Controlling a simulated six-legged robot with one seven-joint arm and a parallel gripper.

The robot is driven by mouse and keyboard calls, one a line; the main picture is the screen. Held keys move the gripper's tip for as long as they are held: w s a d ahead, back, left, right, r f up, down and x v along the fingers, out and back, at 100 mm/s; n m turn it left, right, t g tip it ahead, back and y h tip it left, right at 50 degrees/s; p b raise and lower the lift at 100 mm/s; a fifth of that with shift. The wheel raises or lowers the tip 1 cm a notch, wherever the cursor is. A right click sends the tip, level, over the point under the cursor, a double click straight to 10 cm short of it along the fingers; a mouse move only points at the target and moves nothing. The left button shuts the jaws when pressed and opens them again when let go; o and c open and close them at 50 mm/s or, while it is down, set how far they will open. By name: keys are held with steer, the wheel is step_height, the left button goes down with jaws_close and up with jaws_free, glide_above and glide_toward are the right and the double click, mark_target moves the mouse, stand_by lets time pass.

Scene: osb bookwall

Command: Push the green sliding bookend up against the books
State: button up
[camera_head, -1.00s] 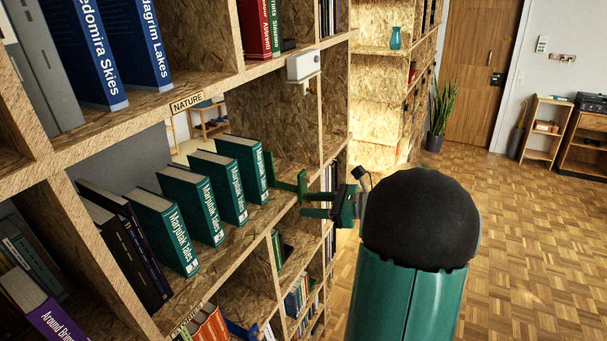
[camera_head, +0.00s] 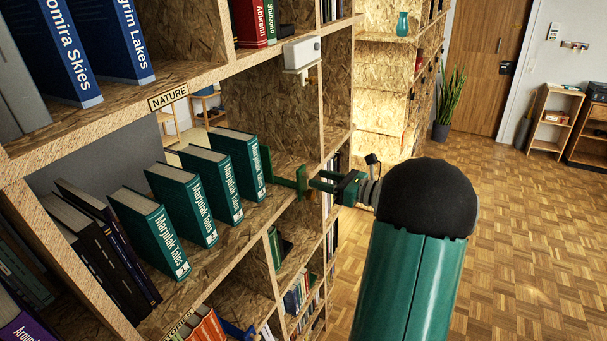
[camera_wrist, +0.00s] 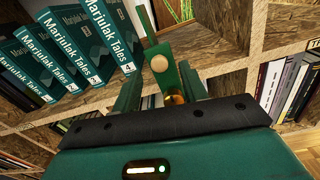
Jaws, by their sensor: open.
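The green bookend (camera_head: 302,181) stands on the shelf to the right of several green "Marjulak Tales" books (camera_head: 240,162), which lean with spaces between them. Its upright plate is close to the rightmost book; a gap shows between them in the wrist view, where the bookend (camera_wrist: 165,40) has a cream round spot. My gripper (camera_head: 318,182) is open at the shelf's front edge, right beside the bookend's front part. In the wrist view my gripper's fingers (camera_wrist: 161,88) lie on either side of the bookend's lower end. Whether they touch it is unclear.
Dark books (camera_head: 105,245) lean at the compartment's left end. A white box (camera_head: 301,52) is fixed to the shelf edge above. A wooden divider (camera_head: 335,85) stands right of the bookend. Lower shelves hold more books. The parquet floor (camera_head: 510,240) at right is clear.

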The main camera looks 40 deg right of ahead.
mark_target(311, 176)
steer(key=x, duration=0.6)
steer(key=shift+w+a, duration=0.1)
steer(key=shift+w, duration=0.1)
jaws_close()
